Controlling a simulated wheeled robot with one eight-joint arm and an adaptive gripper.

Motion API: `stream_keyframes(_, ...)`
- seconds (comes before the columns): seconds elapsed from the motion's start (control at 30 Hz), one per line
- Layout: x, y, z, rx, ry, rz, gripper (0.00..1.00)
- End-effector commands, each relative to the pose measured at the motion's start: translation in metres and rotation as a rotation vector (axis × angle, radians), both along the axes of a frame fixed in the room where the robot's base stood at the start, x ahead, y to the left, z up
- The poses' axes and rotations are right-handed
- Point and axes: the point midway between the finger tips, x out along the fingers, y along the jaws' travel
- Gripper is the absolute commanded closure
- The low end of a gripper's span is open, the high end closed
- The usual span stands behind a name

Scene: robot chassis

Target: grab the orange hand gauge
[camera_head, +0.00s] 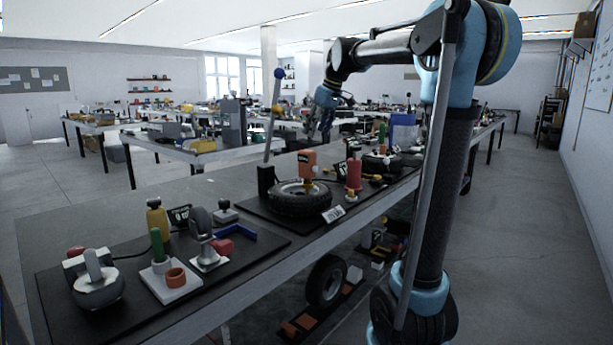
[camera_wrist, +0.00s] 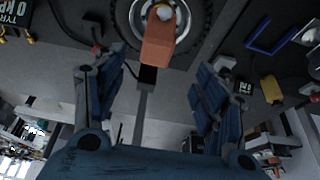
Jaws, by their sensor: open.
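My gripper (camera_head: 319,134) hangs above and behind the gauge in the head view. In the wrist view its two blue fingers are spread wide, and my gripper (camera_wrist: 160,72) is empty. The gauge lies beyond the gap between the fingertips, apart from them.
A tall lever with a blue knob (camera_head: 279,74) rises left of the gauge. A black mat (camera_head: 60,297) at the front left carries several tools and a blue bracket (camera_head: 237,234). The grey bench top between the mats is clear.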

Motion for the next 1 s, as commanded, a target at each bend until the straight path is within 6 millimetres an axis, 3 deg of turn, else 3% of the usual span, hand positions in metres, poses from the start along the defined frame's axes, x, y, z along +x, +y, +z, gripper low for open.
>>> stream_keyframes(0.4,0.017,0.021,-0.068,0.0,0.0,-0.001,0.35)
stream_keyframes(0.77,0.024,0.028,-0.093,0.0,0.001,-0.002,0.35)
stream_keyframes(1.0,0.034,0.034,-0.123,0.0,0.0,-0.001,0.35)
